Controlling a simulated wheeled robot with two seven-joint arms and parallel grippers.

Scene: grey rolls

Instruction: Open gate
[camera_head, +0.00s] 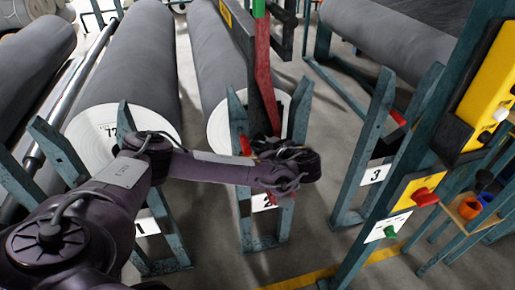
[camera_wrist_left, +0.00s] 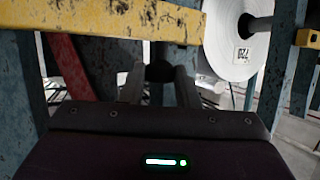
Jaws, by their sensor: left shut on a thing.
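No part is clearly marked as the gate. A red bar (camera_head: 264,75) with a green top stands beside a dark beam (camera_head: 240,32) in front of the middle roll; it may belong to the gate. My left gripper (camera_head: 292,168) is at the lower end of this bar, by the stand labelled 2. In the left wrist view, the two fingers (camera_wrist_left: 160,84) close around a dark round piece (camera_wrist_left: 159,71), below a worn yellow bar (camera_wrist_left: 110,16). A red bar (camera_wrist_left: 70,66) slants to the left of the fingers. The exact grip is dark. My right gripper is out of view.
Grey rolls (camera_head: 133,60) with white ends lie on teal stands (camera_head: 366,150). A teal post with yellow panels (camera_head: 490,90) and a red knob (camera_head: 425,197) stands at right. Grey floor (camera_head: 320,215) is clear between stands 2 and 3.

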